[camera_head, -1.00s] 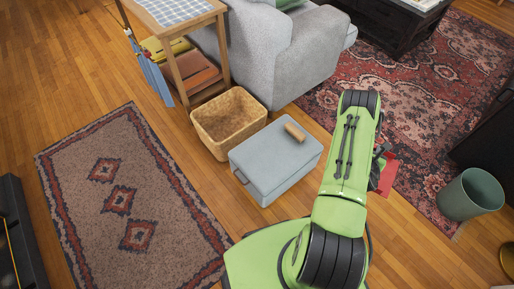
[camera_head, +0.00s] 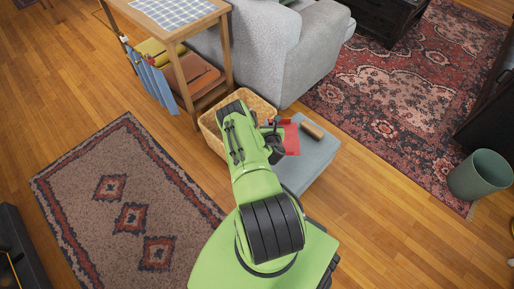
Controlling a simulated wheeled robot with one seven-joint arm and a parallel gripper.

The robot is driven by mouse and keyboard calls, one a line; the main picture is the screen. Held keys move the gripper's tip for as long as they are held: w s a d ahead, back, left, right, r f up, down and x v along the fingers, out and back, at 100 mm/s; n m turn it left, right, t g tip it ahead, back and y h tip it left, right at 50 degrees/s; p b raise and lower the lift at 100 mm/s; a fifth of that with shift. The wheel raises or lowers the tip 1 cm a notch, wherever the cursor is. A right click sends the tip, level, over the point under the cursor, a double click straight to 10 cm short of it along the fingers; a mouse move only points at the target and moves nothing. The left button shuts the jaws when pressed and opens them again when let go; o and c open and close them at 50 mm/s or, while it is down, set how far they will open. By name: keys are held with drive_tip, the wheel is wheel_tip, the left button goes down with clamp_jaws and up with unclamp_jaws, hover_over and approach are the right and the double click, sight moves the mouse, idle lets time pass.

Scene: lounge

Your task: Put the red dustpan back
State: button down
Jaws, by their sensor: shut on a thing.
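The red dustpan (camera_head: 291,138) is in my gripper (camera_head: 273,131), which is shut on it. It is held over the left part of the blue-grey box (camera_head: 318,160), left of the brown roll on the lid. In this view I cannot tell how high it is above the lid. My arm hides part of the dustpan, most of the gripper fingers and the left side of the box.
A wicker basket (camera_head: 209,130) stands behind my arm, partly hidden. A wooden side table (camera_head: 222,48) with folded cloths and a grey armchair (camera_head: 290,60) stand beyond. The brown roll (camera_head: 312,129) lies on the box. A green bin (camera_head: 480,176) stands at right.

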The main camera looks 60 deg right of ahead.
wheel_tip(320, 180, down, 10)
drive_tip(key=b, duration=0.4)
drive_tip(key=shift+f+b, duration=0.15)
drive_tip(key=shift+b, duration=0.2)
drive_tip(key=shift+w, duration=0.1)
drive_tip(key=c, duration=1)
unclamp_jaws()
drive_tip(key=shift+o, duration=0.2)
